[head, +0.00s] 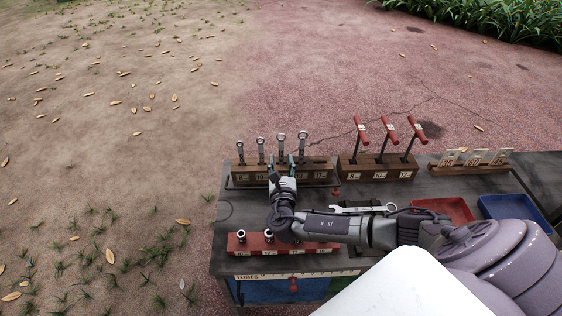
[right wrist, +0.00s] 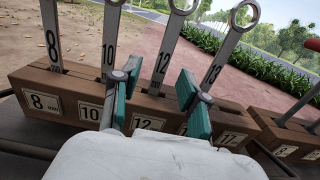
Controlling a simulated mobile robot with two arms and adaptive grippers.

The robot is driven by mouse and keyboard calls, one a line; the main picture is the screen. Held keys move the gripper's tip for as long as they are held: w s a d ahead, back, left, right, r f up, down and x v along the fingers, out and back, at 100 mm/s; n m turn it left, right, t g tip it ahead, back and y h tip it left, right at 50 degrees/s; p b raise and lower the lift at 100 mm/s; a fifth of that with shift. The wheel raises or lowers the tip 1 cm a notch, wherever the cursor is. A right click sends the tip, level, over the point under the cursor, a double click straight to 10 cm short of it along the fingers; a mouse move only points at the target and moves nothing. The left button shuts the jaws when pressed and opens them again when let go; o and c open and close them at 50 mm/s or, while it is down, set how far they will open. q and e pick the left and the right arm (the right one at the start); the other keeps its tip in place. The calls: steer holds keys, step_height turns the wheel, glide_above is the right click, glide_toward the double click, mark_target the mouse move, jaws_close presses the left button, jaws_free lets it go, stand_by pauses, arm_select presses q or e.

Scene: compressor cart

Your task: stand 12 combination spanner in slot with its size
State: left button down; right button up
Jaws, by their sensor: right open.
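The 12 combination spanner (right wrist: 163,58) stands upright, leaning slightly, in the wooden rack (right wrist: 62,85), behind the label 12 (right wrist: 142,123). In the head view it is the third spanner (head: 281,146) from the left. My right gripper (right wrist: 160,98) is open, one teal finger on each side of this spanner, with a visible gap to it. In the head view the right gripper (head: 281,166) is at the front of the rack. The spanner's foot is partly hidden by the rack. My left gripper is not in view.
Spanners marked 8 (right wrist: 51,38), 10 (right wrist: 112,35) and 13 (right wrist: 220,55) stand beside it. Another spanner (head: 364,209) lies on the cart. Red T-handles (head: 390,128) stand in a block to the right. A red socket holder (head: 322,246) is in front; red (head: 443,209) and blue (head: 513,207) trays lie right.

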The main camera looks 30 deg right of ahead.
steer(key=v, duration=1)
steer(key=shift+s+f, duration=0.15)
steer(key=shift+f, duration=0.15)
steer(key=shift+s+a+r, duration=0.2)
steer(key=shift+s+a, duration=0.1)
steer(key=shift+s, duration=0.25)
